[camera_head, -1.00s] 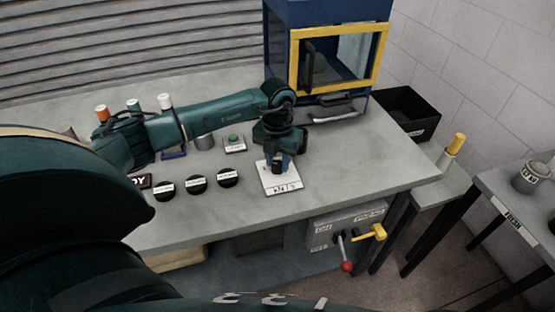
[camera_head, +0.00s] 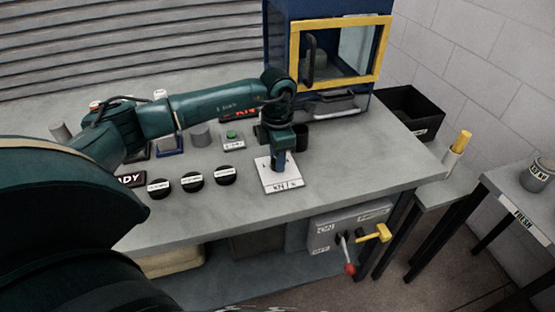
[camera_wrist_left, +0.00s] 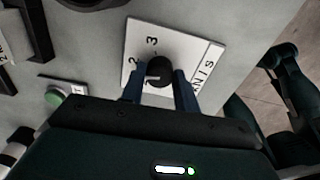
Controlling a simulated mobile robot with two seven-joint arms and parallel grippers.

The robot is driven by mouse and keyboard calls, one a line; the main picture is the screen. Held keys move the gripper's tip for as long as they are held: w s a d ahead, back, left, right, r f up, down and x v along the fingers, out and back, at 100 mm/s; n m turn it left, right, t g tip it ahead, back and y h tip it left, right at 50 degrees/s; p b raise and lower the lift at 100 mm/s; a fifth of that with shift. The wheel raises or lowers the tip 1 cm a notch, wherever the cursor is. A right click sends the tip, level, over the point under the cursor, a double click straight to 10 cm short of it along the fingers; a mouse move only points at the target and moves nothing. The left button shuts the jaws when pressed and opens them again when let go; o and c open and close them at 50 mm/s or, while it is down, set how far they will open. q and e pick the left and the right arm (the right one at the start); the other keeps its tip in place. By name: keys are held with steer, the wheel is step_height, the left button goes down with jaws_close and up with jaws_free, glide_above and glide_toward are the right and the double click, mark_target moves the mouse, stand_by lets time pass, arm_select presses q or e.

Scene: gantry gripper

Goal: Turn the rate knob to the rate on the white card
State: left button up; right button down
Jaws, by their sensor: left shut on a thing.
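The rate knob (camera_wrist_left: 159,70) is a dark round knob on a white dial plate (camera_head: 290,186) marked kN/s, near the front of the bench. In the left wrist view the plate (camera_wrist_left: 196,46) shows the numbers 2 and 3 beside the knob and another mark partly covered. My left gripper (camera_head: 279,166) points down over the plate, and in the wrist view its blue fingers (camera_wrist_left: 160,90) are shut on the knob from both sides. In the head view the fingers hide most of the knob. I cannot make out a separate white card with a rate.
Several black labelled discs (camera_head: 192,181) lie left of the plate. A green button (camera_head: 231,134) and a display with red characters (camera_head: 241,114) are behind. A blue cabinet with a yellow-framed door (camera_head: 340,55) stands at the back. A lever box (camera_head: 350,229) hangs under the front edge.

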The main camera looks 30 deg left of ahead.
arm_select(q)
steer(key=shift+m+b, duration=0.4)
steer(key=shift+m, duration=0.8)
steer(key=o, duration=1)
steer(key=shift+c, duration=0.2)
step_height(320, 180, up, 13)
steer(key=shift+r, duration=0.15)
